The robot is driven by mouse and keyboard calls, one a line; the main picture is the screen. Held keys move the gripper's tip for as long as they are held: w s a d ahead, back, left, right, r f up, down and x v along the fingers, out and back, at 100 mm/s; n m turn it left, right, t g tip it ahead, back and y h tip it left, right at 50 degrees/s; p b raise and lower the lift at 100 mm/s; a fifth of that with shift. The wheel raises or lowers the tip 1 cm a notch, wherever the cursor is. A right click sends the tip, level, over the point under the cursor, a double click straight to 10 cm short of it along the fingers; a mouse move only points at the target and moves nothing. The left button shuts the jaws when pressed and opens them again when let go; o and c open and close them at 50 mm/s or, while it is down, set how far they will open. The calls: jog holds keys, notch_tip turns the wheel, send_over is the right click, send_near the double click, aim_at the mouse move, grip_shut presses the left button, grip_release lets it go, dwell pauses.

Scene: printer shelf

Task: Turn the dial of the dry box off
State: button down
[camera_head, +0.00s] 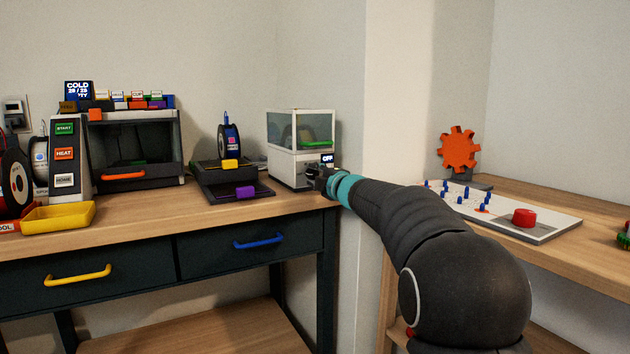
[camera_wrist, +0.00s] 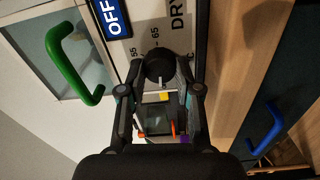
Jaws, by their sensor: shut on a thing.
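The dry box (camera_head: 287,168) stands at the right end of the wooden bench, with a white base, a clear upper case and a green handle (camera_head: 317,143). Its small display (camera_head: 327,158) reads OFF, and the display also shows in the wrist view (camera_wrist: 110,18). The black dial (camera_wrist: 158,66) sits on the white front panel by the marks 55 and 65. My gripper (camera_head: 318,178) is at the front of the dry box. In the wrist view my gripper (camera_wrist: 160,72) is shut on the dial, one finger on each side. My gripper hides the dial in the head view.
A drawer with a blue handle (camera_head: 258,241) is below. A wall corner (camera_head: 390,90) stands close right of the box.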

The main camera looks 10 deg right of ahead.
jog(key=shift+n, duration=0.6)
jog(key=c, duration=0.8)
grip_release()
jog(key=shift+a, duration=0.1)
jog(key=v, duration=1.2)
